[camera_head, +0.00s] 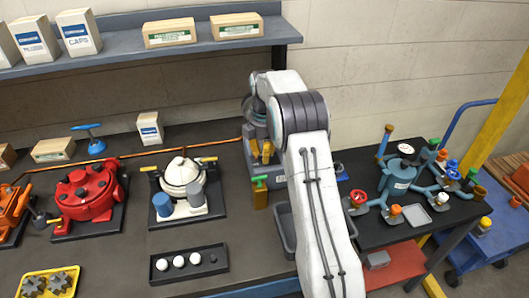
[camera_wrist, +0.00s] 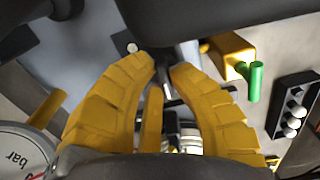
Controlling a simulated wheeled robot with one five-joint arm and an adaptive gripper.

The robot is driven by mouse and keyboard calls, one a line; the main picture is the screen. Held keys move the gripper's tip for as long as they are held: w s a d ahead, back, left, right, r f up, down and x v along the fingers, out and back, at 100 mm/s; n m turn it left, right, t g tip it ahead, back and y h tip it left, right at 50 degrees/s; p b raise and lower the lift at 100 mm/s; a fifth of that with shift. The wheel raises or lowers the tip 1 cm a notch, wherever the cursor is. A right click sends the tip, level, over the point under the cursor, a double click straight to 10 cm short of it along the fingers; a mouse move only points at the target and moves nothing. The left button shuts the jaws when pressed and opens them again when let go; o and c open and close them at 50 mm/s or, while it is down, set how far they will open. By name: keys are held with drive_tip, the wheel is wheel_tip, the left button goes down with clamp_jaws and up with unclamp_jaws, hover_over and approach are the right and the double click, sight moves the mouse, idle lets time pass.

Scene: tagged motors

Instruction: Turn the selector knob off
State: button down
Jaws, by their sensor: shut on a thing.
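In the wrist view my gripper (camera_wrist: 167,66) has its two yellow padded fingers closed in at the tips on a dark knob-like part (camera_wrist: 178,56). The fingers hide much of this part, and I cannot read its setting. It appears to sit on a grey-blue unit (camera_wrist: 95,50).
A yellow valve with a green handle (camera_wrist: 256,82) is close right of my fingers; its handle also shows in the head view (camera_head: 260,179). A gauge marked "bar" (camera_wrist: 20,150) is at lower left. A black tray (camera_head: 155,273) of balls and a white-topped motor (camera_head: 183,172) stand left.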

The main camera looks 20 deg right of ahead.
drive_tip(key=shift+f+n, duration=0.1)
drive_tip(key=shift+n, duration=0.5)
drive_tip(key=c, duration=1.1)
unclamp_jaws()
drive_tip(key=shift+c, duration=0.2)
wheel_tip(320, 180, up, 12)
